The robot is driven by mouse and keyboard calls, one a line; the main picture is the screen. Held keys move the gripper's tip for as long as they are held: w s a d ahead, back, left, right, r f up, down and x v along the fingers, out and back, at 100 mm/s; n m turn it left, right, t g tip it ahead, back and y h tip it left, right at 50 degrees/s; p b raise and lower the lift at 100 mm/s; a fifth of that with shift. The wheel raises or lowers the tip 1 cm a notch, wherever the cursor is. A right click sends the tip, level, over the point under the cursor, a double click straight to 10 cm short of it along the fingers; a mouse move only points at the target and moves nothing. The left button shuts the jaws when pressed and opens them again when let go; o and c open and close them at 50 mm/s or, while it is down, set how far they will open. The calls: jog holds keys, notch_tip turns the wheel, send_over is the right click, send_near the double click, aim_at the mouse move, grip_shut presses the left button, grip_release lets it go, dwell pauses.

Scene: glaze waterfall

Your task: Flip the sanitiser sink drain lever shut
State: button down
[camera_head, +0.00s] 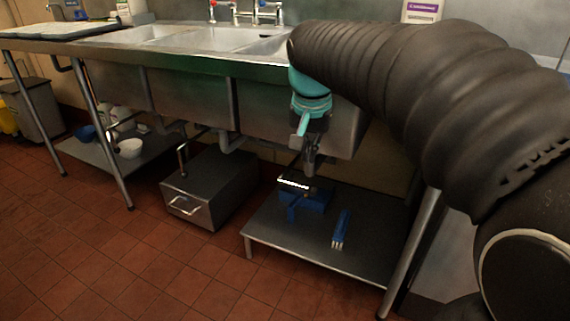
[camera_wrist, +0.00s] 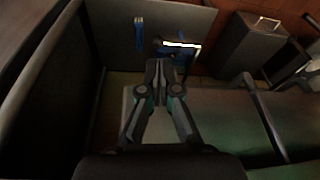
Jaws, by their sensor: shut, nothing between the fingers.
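The steel sink unit (camera_head: 200,95) has several basins side by side, with drain pipes beneath. The right-hand basin (camera_head: 345,128) is partly covered by my arm. My gripper (camera_head: 311,170) points down in front of its lower part, above the low shelf. In the wrist view my gripper (camera_wrist: 160,66) has its fingertips together with nothing between them. I cannot make out the sanitiser drain lever; it may be hidden behind my gripper. A bent rod with a dark end (camera_head: 182,156) hangs under the sink further left. No label telling the basins apart is readable.
A low steel shelf (camera_head: 270,235) holds a blue brush (camera_head: 341,228) and a blue object (camera_head: 312,200) with a bright strip near it. A steel box with a handle (camera_head: 207,190) stands left of it. Table legs flank the space. The tiled floor in front is clear.

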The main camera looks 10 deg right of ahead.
jog(key=m+g, duration=0.1)
jog(key=m, duration=0.1)
send_over(300, 185)
jog(key=s+a, duration=0.2)
jog(key=s, duration=0.1)
jog(key=f, duration=0.1)
jog(key=shift+w+f+b, duration=0.15)
jog(key=shift+b, duration=0.15)
jog(key=shift+f, duration=0.1)
jog(key=f, duration=0.4)
jog(key=w+d+f+b, duration=0.1)
jog(key=f, duration=0.4)
jog(key=w+f+b, duration=0.1)
jog(key=f, duration=0.3)
jog(key=shift+w+d+f, duration=0.1)
jog(key=shift+d+f, duration=0.2)
jog(key=shift+d, duration=0.05)
jog(key=shift+f, duration=0.1)
